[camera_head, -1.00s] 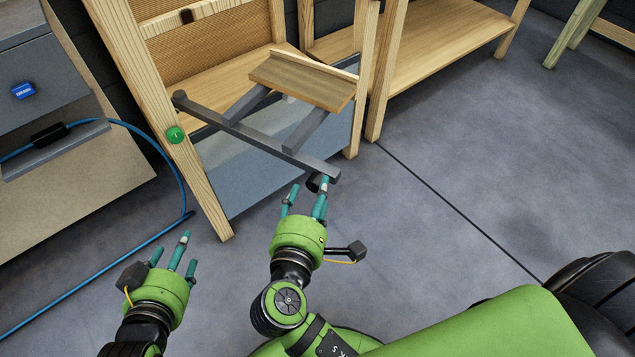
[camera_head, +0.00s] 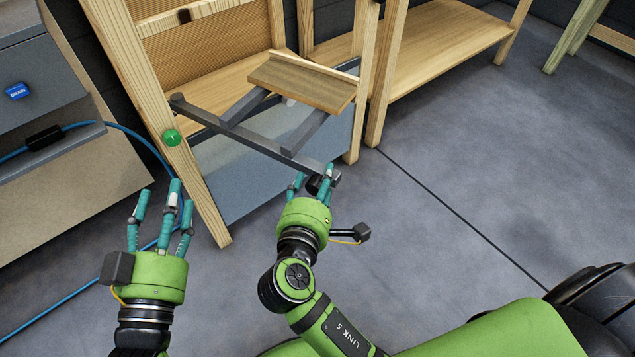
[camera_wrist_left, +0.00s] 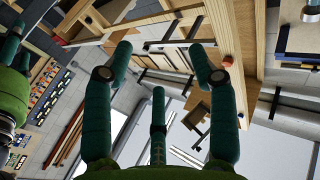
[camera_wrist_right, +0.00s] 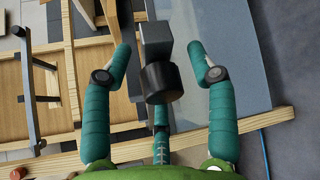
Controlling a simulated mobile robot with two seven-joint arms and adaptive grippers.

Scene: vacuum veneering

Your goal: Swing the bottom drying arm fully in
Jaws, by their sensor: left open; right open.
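The bottom drying arm (camera_head: 255,142) is a grey bar pivoted on the wooden post beside a green marker (camera_head: 171,138). It stands out from the frame, with grey cross bars carrying a wooden board (camera_head: 303,82). A black knob (camera_head: 316,184) sits at its free end. My right gripper (camera_head: 312,178) is open, its fingers around the knob. In the right wrist view the knob (camera_wrist_right: 162,83) lies between the spread fingers; contact cannot be told. My left gripper (camera_head: 160,200) is open and empty, in front of the frame's left post.
A grey cabinet (camera_head: 45,75) with a blue drain label stands at left, and a blue hose (camera_head: 75,292) runs down to the floor. A wooden shelf bench (camera_head: 450,45) stands behind at right. The floor (camera_head: 480,160) at right is clear.

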